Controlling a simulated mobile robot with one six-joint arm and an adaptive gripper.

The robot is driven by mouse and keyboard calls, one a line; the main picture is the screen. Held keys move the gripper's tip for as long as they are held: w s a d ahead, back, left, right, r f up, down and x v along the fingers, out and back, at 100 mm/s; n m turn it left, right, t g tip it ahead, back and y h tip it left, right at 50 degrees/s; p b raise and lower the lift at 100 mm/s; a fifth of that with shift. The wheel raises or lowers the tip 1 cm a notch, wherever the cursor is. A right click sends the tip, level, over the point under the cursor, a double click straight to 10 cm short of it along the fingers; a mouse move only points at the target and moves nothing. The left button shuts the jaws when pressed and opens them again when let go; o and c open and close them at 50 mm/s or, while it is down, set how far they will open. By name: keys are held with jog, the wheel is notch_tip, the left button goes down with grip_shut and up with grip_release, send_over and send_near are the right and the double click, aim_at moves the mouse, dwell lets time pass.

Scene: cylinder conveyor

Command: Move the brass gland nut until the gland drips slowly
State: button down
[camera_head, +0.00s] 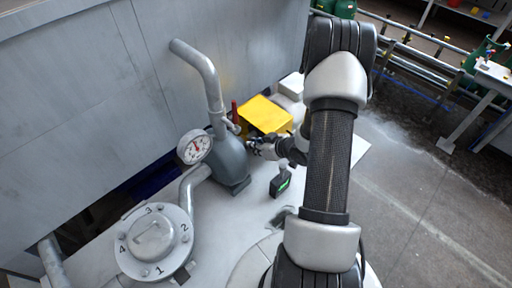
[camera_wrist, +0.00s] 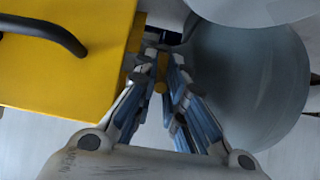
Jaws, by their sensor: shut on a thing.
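My gripper (camera_head: 257,147) reaches in from the right to the side of the grey rounded vessel (camera_head: 230,163) in the head view. In the wrist view its two fingers (camera_wrist: 163,55) close around a small brass-coloured piece (camera_wrist: 162,73), which looks like the gland nut. The nut is mostly hidden between the fingers, and I cannot make it out in the head view. The vessel also fills the right of the wrist view (camera_wrist: 235,90). No drip can be made out in either view.
A yellow box (camera_head: 264,114) with a dark handle (camera_wrist: 55,28) stands close beside the fingers. A dial gauge (camera_head: 195,148), a pipe (camera_head: 208,75) and a red handle (camera_head: 235,111) surround the vessel. A numbered flange (camera_head: 152,242) is front left; a small green-screened device (camera_head: 281,184) stands nearby.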

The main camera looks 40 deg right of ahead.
jog(key=shift+s+f, duration=0.1)
jog(key=shift+f, duration=0.05)
jog(key=c, duration=1.9)
grip_release()
jog(key=v, duration=1.2)
jog(key=shift+s+f, duration=0.15)
